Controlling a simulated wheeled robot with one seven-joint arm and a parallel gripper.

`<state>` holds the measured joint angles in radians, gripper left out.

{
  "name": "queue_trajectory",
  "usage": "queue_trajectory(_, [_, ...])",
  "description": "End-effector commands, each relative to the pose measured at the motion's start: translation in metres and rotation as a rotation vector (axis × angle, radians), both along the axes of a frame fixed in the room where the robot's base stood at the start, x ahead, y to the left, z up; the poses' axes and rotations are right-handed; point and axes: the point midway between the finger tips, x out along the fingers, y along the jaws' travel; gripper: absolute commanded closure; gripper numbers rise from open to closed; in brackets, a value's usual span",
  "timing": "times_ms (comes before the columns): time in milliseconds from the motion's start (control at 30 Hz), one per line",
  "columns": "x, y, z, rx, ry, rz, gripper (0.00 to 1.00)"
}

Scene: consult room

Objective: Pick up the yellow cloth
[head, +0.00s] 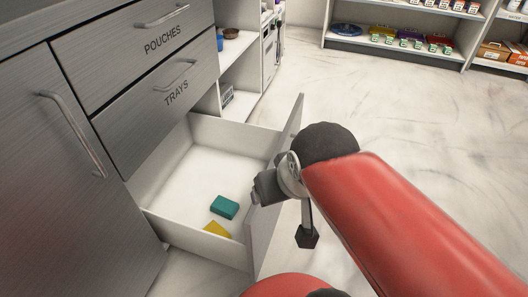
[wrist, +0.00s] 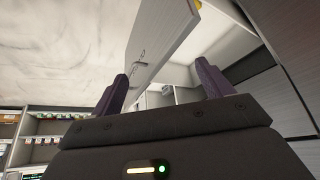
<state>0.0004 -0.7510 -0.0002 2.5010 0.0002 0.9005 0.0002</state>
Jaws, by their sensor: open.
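The yellow cloth (head: 217,229) lies on the floor of the pulled-out drawer (head: 165,180), near its front left corner in the head view; part of it looks hidden behind the near drawer wall. A small yellow patch at the top edge of the wrist view (wrist: 199,4) looks like the same cloth. My gripper (wrist: 163,80) is open and empty, its two dark fingers spread apart. In the head view, my dark wrist end is beside the top of the drawer's front panel, right of the cloth and apart from it. My fingertips are not clear there.
A teal block (head: 225,207) lies in the drawer just behind the cloth. The drawer's upright front panel (wrist: 165,40) stands beyond my fingers in the wrist view. Closed TRAYS (head: 160,95) and POUCHES (head: 140,40) drawers are above. Open floor (head: 420,130) is to the right.

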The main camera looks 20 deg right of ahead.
Motion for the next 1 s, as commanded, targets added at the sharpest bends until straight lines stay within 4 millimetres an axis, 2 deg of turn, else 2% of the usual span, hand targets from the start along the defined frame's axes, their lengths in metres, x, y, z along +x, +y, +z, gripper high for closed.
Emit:
queue_trajectory(233, [0.000,0.000,0.058,0.000,-0.001,0.001,0.21])
queue_trajectory(300, [0.000,0.000,0.071,0.000,-0.001,0.001,0.18])
queue_trajectory(400, [0.000,0.000,0.076,0.000,-0.001,0.001,0.18])
queue_trajectory(567, [0.001,0.000,0.071,-0.001,0.001,0.002,0.18])
queue_trajectory(667, [0.008,0.002,0.066,-0.002,0.014,0.014,0.18])
queue_trajectory(767, [0.027,0.007,0.052,-0.003,0.048,0.045,0.18])
queue_trajectory(833, [0.046,0.014,0.037,-0.007,0.080,0.078,0.18])
queue_trajectory(1000, [0.100,0.034,-0.013,-0.021,0.165,0.168,0.18])
